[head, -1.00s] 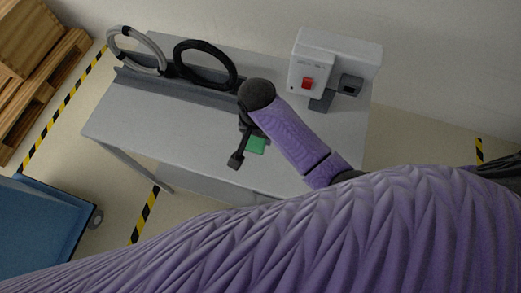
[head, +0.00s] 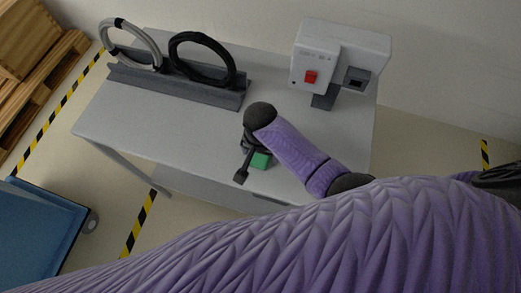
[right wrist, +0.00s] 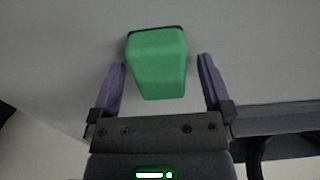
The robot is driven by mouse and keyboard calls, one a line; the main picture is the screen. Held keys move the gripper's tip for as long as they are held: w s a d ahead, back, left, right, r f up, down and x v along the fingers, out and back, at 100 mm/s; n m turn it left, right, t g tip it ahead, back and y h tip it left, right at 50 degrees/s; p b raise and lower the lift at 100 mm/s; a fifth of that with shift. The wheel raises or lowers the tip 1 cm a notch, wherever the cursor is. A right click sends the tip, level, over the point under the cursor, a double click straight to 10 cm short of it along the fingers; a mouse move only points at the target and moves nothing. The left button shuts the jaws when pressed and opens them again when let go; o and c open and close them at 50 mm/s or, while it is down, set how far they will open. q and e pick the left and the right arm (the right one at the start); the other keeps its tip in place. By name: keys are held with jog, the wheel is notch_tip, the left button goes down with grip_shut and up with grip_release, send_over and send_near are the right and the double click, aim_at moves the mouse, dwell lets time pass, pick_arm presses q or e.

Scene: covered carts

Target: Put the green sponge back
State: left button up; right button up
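The green sponge (head: 261,160) shows near the front of the grey table in the head view, partly hidden by my right arm and gripper. In the right wrist view the sponge (right wrist: 158,62) lies between the two purple-covered fingers, with a gap on either side and a thin dark strip along its far edge. My right gripper (head: 251,167) is above the table at the sponge; it also shows in the right wrist view (right wrist: 160,66), open and not gripping the sponge. My left gripper is not in view.
A dark rail (head: 180,87) at the table's back left holds a grey ring (head: 108,48) and a black ring (head: 233,67). A white box with a red button (head: 311,77) stands at the back right. The grey tabletop (head: 150,122) is clear at the left. A blue cart (head: 45,225) stands lower left.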

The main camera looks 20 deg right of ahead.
notch_tip(320, 180, up, 12)
jog(key=p, duration=0.5)
jog(key=shift+p, duration=0.3)
